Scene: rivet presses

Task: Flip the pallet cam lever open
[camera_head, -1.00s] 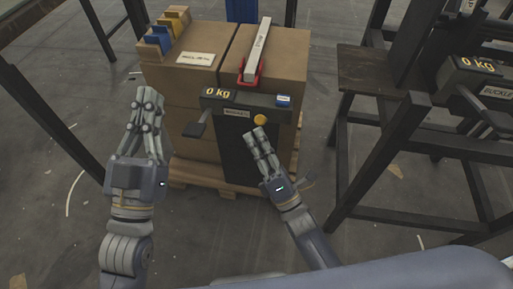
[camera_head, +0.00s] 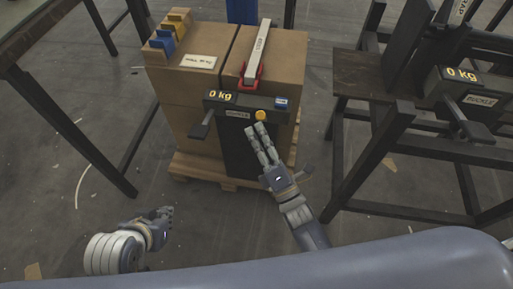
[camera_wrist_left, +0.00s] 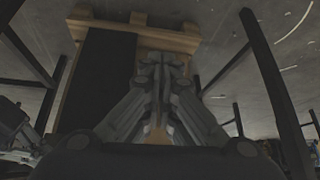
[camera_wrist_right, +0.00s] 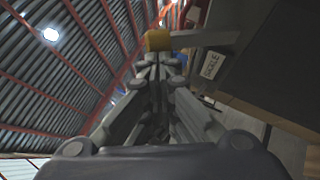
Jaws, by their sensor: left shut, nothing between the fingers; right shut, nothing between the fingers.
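A long pale bar with a dark label (camera_head: 260,45) rises from a red bracket (camera_head: 250,77) on top of the boxes; I take it to be the cam lever, but cannot be sure. Below it, a dark panel (camera_head: 233,110) shows "0 kg", a black paddle at its left and a yellow knob (camera_head: 260,115). My right gripper (camera_head: 255,130) is shut and empty, its tips just below the knob. In the right wrist view the knob (camera_wrist_right: 158,40) shows at the fingertips; contact is unclear. My left gripper (camera_head: 163,214) is shut and empty at lower left, away from the pallet.
Brown boxes (camera_head: 183,88) stand on a wooden pallet (camera_head: 195,167), with blue and yellow blocks on top. A black frame stand (camera_head: 385,150) with another "0 kg" unit is at right. A dark table (camera_head: 35,30) is at left. Open floor lies between the table and the pallet.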

